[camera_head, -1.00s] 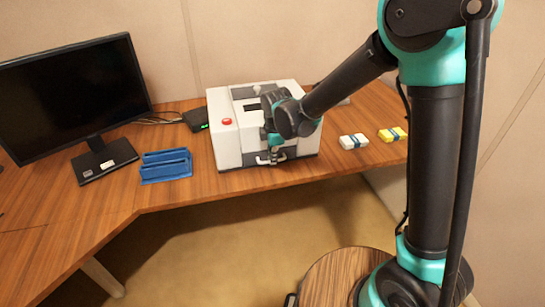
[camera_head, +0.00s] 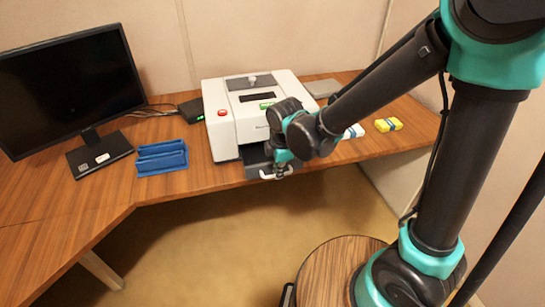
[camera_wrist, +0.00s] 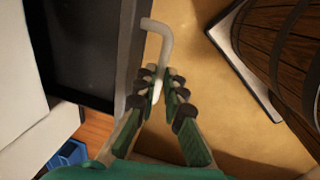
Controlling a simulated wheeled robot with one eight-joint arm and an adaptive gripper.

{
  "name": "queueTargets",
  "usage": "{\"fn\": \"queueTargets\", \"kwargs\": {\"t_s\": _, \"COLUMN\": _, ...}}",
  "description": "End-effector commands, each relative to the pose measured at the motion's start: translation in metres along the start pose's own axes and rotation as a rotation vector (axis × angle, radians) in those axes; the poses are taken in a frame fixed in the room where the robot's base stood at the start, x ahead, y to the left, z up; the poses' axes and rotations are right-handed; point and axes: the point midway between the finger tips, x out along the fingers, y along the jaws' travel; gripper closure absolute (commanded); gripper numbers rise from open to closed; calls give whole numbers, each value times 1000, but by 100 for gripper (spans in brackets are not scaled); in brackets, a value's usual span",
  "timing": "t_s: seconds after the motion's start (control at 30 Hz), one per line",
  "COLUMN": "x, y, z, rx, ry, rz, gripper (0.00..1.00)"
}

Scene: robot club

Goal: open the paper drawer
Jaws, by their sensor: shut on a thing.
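The white printer-like machine (camera_head: 221,133) stands on the wooden desk. Its dark paper drawer (camera_head: 254,158) sticks out from the lower front, past the desk's front edge. In the wrist view the drawer (camera_wrist: 85,45) shows as a dark, empty-looking tray. A pale bent handle (camera_head: 267,176) is on the drawer front. My gripper (camera_head: 281,172) is shut on the handle (camera_wrist: 155,27), which lies between the fingers (camera_wrist: 160,88) in the wrist view. My arm hides part of the machine's front right.
A blue tray (camera_head: 162,158) and a monitor (camera_head: 68,90) stand left of the machine. White and yellow bundles (camera_head: 388,125) lie to its right. A barrel-like wooden thing (camera_wrist: 285,45) is near the gripper's right in the wrist view.

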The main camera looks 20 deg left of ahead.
Motion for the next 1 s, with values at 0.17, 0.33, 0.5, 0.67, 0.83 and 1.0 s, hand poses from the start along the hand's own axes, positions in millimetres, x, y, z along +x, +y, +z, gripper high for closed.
{"fn": "queueTargets", "kwargs": {"t_s": 0.17, "x": -7, "y": -36, "z": 0, "rx": -2, "ry": 0, "rz": 1, "gripper": 100}}
{"fn": "queueTargets", "kwargs": {"t_s": 0.33, "x": -11, "y": -55, "z": -1, "rx": -1, "ry": 1, "rz": 1, "gripper": 100}}
{"fn": "queueTargets", "kwargs": {"t_s": 0.5, "x": -12, "y": -61, "z": -1, "rx": 0, "ry": 0, "rz": 1, "gripper": 100}}
{"fn": "queueTargets", "kwargs": {"t_s": 0.67, "x": -12, "y": -61, "z": -1, "rx": 1, "ry": 0, "rz": 1, "gripper": 100}}
{"fn": "queueTargets", "kwargs": {"t_s": 0.83, "x": -12, "y": -61, "z": -1, "rx": 1, "ry": 0, "rz": 1, "gripper": 86}}
{"fn": "queueTargets", "kwargs": {"t_s": 1.0, "x": -12, "y": -61, "z": -1, "rx": 0, "ry": 0, "rz": 1, "gripper": 81}}
